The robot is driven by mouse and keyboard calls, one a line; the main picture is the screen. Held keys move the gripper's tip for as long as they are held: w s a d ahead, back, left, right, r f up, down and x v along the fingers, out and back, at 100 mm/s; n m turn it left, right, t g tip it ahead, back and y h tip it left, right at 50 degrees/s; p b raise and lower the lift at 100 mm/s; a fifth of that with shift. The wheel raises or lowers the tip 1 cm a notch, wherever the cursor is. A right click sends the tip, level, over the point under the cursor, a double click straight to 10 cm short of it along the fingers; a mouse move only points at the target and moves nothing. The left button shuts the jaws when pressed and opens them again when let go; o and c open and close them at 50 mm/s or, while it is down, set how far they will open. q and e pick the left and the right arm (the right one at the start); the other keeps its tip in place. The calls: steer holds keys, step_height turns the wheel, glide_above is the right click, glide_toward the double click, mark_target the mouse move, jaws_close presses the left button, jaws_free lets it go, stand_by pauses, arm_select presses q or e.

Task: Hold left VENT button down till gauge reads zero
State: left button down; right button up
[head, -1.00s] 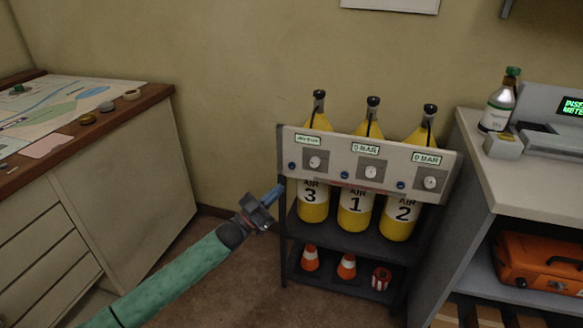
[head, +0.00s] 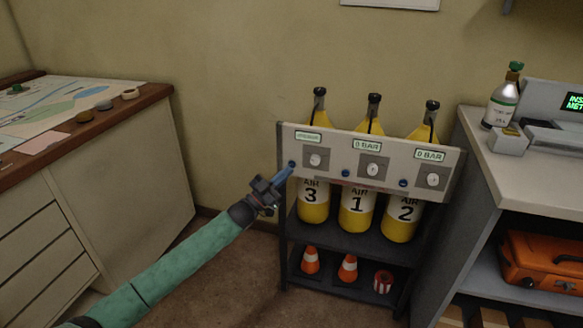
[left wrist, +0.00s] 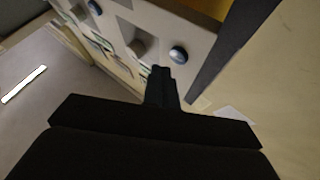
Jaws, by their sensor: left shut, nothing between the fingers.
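The pale panel (head: 395,158) across the rack carries small blue buttons, knobs and green displays. The left blue button (head: 292,164) is at the panel's left end; it also shows in the left wrist view (left wrist: 178,54). The left display (head: 308,137) is too blurred to read. My left gripper (head: 286,171) is shut and empty, its tips just below and left of the left button. In the left wrist view the fingertips (left wrist: 161,72) appear beside the button, not covering it; I cannot tell whether they touch it.
The middle display (head: 367,146) and right display (head: 430,155) read 0 BAR. Yellow air cylinders (head: 357,207) stand behind the panel, with cones (head: 348,268) below. A map table (head: 150,98) is at left and a counter (head: 478,150) at right. Floor between is clear.

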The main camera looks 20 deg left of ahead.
arm_select(q)
steer(key=shift+w, duration=0.2)
arm_select(e)
steer(key=shift+w, duration=0.15)
stand_by(0.4)
steer(key=shift+w+r, duration=0.25)
steer(key=shift+r, duration=0.05)
steer(key=shift+s+f, duration=0.1)
steer(key=shift+f, duration=0.15)
stand_by(0.4)
arm_select(q)
steer(key=shift+w, duration=0.15)
arm_select(e)
steer(key=shift+r, duration=0.2)
arm_select(q)
steer(key=shift+w, duration=0.3)
arm_select(e)
steer(key=shift+f, duration=0.15)
stand_by(0.4)
